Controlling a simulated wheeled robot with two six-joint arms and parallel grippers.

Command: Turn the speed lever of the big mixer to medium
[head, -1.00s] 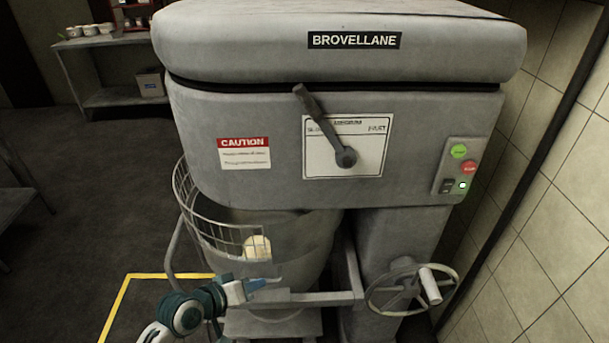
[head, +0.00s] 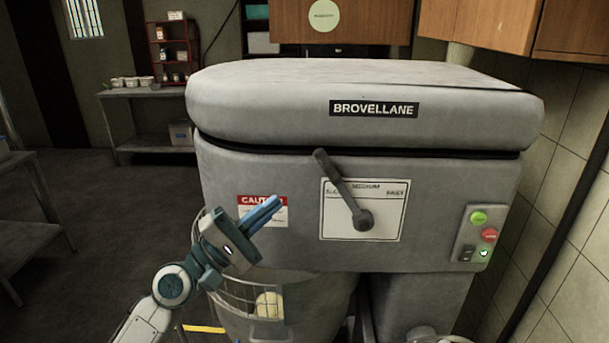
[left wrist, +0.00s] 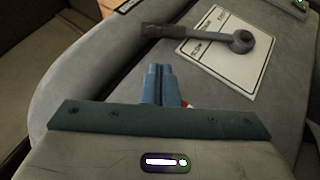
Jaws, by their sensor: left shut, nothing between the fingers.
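The big mixer (head: 300,165) is grey, with a dark speed lever (head: 343,188) on its front. The lever pivots at its lower end and tilts up and to the left, over the left side of a white speed plate (head: 388,222). The plate has a medium label at top centre. In the left wrist view the lever (left wrist: 195,34) lies beyond my fingertips, across the plate (left wrist: 236,66). My left gripper (head: 279,199) is shut and empty, in front of the red and white caution label, left of the lever and apart from it. My right gripper is out of view.
A green button (head: 479,217), a red button (head: 489,235) and switches sit right of the plate. A wire guard (head: 235,296) and bowl with pale dough are below my left gripper. A tiled wall stands close on the right.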

